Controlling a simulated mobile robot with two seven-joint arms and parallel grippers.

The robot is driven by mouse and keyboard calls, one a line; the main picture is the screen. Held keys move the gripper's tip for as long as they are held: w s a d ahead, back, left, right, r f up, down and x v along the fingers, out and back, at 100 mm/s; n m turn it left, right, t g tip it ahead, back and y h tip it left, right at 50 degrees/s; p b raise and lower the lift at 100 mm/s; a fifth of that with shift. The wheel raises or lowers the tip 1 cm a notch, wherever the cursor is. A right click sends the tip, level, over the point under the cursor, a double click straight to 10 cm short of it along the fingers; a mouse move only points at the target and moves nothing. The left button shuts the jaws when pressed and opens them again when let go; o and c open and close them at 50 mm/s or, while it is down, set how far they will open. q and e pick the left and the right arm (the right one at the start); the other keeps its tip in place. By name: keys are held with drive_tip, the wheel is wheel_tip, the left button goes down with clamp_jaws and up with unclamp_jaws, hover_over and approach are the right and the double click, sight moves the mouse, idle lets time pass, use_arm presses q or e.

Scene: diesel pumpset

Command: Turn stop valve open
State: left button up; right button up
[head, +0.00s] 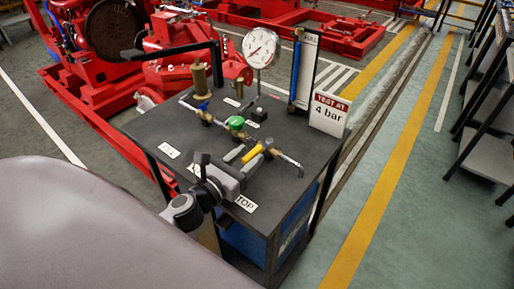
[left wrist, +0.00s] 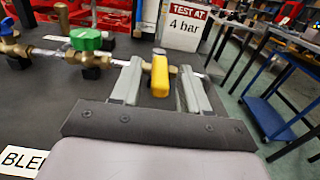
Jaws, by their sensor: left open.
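The stop valve is a yellow lever (head: 253,155) on a brass pipe run on the dark bench top, behind the STOP label (head: 246,203). My left gripper (head: 250,152) reaches over the bench from the front left. In the left wrist view my left gripper (left wrist: 160,82) is open, one grey finger on each side of the yellow lever (left wrist: 160,76). The lever stands between the fingers with a visible gap on each side. The lower part of the valve body is largely hidden by the gripper. My right gripper is not in view.
A green valve handle (head: 235,123) sits on the same pipe, left of the yellow lever. A pressure gauge (head: 261,47), a clear tube column (head: 304,70) and a TEST AT 4 bar sign (head: 328,113) stand at the back. Red pump machinery (head: 175,75) is behind the bench.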

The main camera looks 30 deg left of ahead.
sight(261, 146)
use_arm(q)
drive_tip(key=shift+w+d, duration=0.15)
drive_tip(key=shift+w, duration=1.75)
clamp_jaws()
